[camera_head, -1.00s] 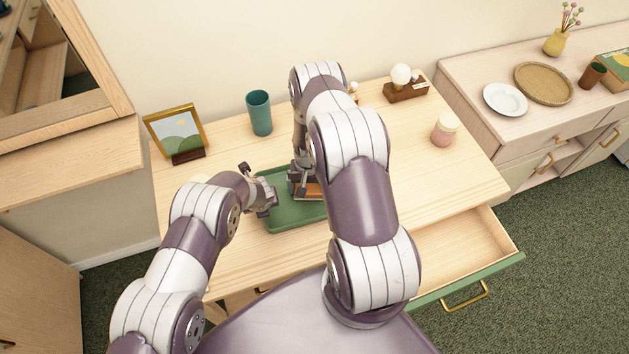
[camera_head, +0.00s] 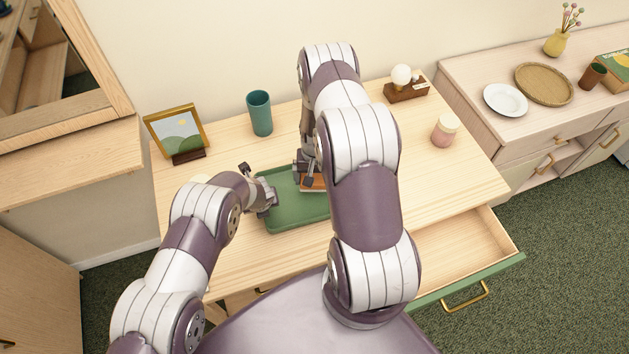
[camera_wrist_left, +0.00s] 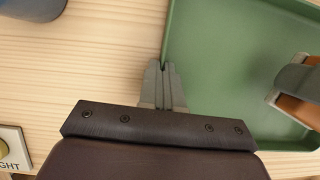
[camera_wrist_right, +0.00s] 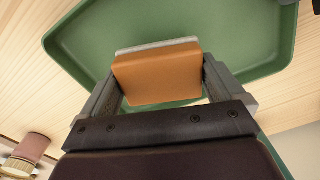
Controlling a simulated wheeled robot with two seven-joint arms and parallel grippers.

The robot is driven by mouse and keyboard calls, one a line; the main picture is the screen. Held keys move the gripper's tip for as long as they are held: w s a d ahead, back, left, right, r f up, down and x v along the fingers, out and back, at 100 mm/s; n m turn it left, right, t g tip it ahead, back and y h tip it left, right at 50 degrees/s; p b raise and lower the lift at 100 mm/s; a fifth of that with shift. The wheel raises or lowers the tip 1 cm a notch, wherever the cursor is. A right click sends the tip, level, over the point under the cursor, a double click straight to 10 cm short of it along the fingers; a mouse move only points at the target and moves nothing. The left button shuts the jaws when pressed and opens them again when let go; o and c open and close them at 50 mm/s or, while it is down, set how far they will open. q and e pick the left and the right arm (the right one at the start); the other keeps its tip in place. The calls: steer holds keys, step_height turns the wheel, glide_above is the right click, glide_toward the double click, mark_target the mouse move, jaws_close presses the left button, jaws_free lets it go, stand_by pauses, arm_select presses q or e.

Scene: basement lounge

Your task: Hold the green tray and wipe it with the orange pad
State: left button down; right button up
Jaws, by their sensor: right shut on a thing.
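The green tray (camera_head: 290,217) lies on the wooden desk. My left gripper (camera_head: 269,194) is at the tray's left edge. In the left wrist view its two fingers (camera_wrist_left: 163,82) are close together with the tray's rim between them. My right gripper (camera_head: 309,172) is shut on the orange pad (camera_head: 313,184), over the right part of the tray. In the right wrist view the pad (camera_wrist_right: 157,80) sits between the fingers, its pale underside toward the tray floor. I cannot tell whether it touches the floor. My right arm hides the tray's right end in the head view.
A teal cup (camera_head: 259,114) and a picture frame (camera_head: 176,134) stand behind the tray. A pink jar (camera_head: 444,131) and a wooden stand with a white ball (camera_head: 402,80) are to the right. A drawer (camera_head: 463,250) is open at the desk's front right.

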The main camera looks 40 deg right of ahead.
steer(key=shift+r, duration=1.9)
arm_select(q)
steer(key=c, duration=1.2)
jaws_free()
steer(key=shift+c, duration=0.2)
steer(key=shift+r, duration=0.1)
steer(key=v, duration=1.1)
steer(key=shift+s+r, duration=0.2)
steer(key=shift+r, duration=0.15)
